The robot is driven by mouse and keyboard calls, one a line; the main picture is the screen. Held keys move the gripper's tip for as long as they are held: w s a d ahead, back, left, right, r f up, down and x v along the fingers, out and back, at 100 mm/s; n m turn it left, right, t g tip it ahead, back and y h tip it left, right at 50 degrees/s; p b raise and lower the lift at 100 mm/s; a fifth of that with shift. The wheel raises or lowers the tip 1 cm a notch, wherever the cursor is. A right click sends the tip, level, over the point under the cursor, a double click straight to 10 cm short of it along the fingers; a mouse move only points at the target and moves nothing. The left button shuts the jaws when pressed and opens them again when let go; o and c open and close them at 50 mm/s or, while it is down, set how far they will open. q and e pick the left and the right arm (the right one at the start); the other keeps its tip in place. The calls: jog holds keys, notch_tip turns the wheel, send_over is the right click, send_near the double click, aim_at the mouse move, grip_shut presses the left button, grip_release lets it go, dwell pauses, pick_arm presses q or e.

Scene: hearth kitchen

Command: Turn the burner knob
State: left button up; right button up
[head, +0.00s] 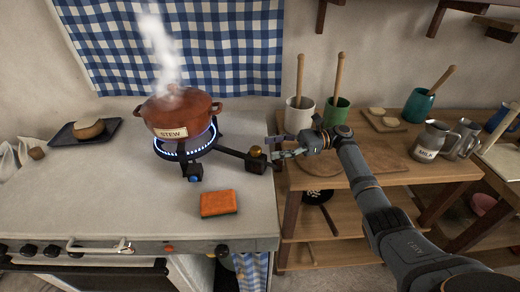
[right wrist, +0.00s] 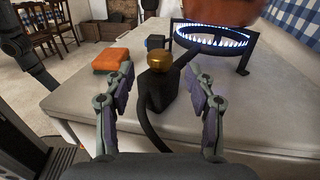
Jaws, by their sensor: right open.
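A brass burner knob (head: 256,150) sits on a small black block, joined by a black arm to the gas burner (head: 190,152), whose ring shows blue flame. A brown pot (head: 178,112) labelled STEW stands on the burner and steams. My right gripper (head: 273,147) reaches in from the right, just beside the knob. In the right wrist view the brass knob (right wrist: 159,60) stands ahead, between the two open fingers (right wrist: 165,78). No contact with it can be made out. My left gripper is not in view.
An orange sponge (head: 219,203) lies on the grey counter (head: 110,195) in front of the knob block. A black block with a blue part (head: 194,173) stands before the burner. A wooden shelf (head: 400,176) with cups and a MILK jug is at right.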

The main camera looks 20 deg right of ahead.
jog(key=d, duration=0.6)
jog(key=shift+s, duration=0.3)
jog(key=shift+a, duration=0.1)
